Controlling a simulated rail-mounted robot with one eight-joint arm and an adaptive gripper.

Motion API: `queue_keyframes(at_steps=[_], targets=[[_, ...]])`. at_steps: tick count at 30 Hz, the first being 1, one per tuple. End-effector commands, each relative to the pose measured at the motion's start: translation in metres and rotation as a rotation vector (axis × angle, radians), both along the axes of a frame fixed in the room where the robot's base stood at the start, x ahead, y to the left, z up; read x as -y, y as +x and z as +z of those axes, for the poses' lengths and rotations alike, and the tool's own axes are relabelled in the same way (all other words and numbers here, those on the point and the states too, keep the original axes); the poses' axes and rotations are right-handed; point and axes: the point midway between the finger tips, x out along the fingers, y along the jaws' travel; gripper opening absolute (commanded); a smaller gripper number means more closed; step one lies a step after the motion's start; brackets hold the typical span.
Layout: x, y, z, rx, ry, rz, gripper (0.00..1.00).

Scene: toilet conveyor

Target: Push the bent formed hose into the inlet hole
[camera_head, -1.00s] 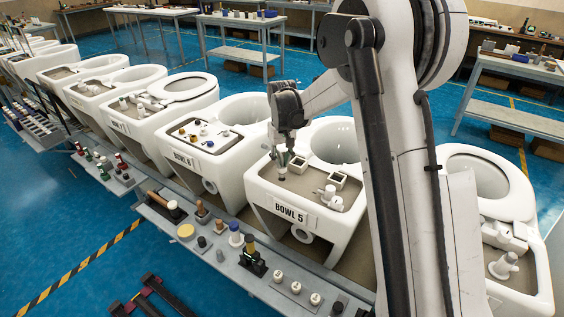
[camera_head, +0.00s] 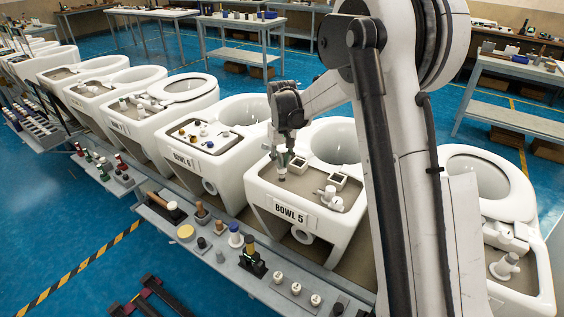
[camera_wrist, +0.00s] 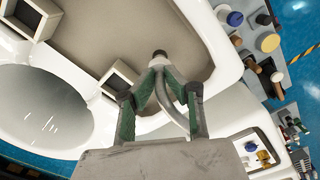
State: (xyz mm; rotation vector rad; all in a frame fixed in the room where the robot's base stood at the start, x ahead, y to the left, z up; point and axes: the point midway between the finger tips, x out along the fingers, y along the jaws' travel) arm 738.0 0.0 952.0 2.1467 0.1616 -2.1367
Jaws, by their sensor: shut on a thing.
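My gripper (camera_wrist: 160,70) has its green-padded fingers drawn together at the tips, over the recessed deck of the bowl labelled BOWL 5 (camera_head: 345,225). In the wrist view a grey curved piece, which looks like the bent formed hose (camera_wrist: 172,108), runs between the fingers. Its dark end (camera_wrist: 160,54) shows just past the fingertips.
Two square open-topped boxes, one nearer (camera_wrist: 120,80) and one farther (camera_wrist: 32,18), stand beside my gripper on the deck. White fittings (camera_head: 329,197) stand at the deck's front right. The bowl rim is raised around the deck. A parts shelf (camera_head: 212,258) runs along the front.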

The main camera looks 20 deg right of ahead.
Motion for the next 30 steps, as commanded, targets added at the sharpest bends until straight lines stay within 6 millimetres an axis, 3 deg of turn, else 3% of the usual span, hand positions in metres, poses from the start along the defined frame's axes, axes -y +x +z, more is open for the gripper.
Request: queue_keyframes(at_steps=[30], targets=[[0.0, 0.0, -0.0057, 0.0, 0.0, 0.0, 0.0]])
